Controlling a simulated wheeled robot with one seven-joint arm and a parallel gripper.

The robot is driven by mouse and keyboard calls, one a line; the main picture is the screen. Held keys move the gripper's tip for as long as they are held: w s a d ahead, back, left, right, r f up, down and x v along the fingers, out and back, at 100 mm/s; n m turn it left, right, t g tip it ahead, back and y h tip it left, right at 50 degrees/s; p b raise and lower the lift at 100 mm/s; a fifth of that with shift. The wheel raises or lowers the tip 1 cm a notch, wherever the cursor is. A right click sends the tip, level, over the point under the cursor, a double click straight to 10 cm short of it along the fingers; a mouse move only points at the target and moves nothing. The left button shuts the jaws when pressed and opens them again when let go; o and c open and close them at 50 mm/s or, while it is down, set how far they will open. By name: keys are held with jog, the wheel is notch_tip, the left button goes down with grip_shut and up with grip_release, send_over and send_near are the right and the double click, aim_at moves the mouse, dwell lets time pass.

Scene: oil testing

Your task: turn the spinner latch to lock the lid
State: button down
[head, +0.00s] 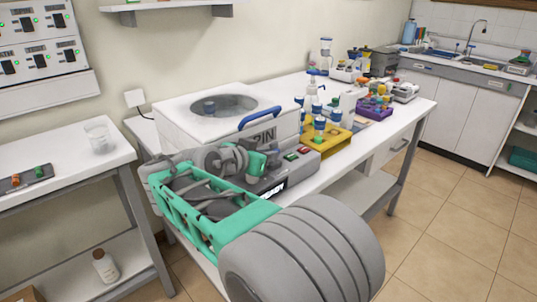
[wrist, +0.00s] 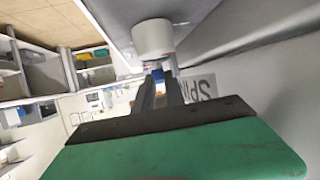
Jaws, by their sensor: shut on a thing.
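The white spinner (head: 170,118) stands on the bench in the head view, with its lid down. The lid has a round window (head: 238,103) and a blue handle (head: 259,118) at its front edge. In the wrist view, my gripper (wrist: 162,88) is shut at the spinner's front, beside its SPIN lettering (wrist: 207,86). A small blue piece (wrist: 158,73), which looks like the latch, shows at the fingertips. The fingers hide most of it, so its angle cannot be told. In the head view my arm covers the spinner's lower front and the fingertips.
A yellow rack (head: 326,143) with blue-capped bottles stands close to the spinner's right. A purple rack (head: 374,110) and other lab items are farther along the bench. A white cylinder (wrist: 153,39) is just beyond my fingertips in the wrist view. The tiled floor at right is clear.

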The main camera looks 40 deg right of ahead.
jog(key=shift+f, duration=0.1)
jog(key=c, duration=1.4)
grip_release()
jog(key=v, duration=0.7)
jog(key=shift+a+p, duration=0.35)
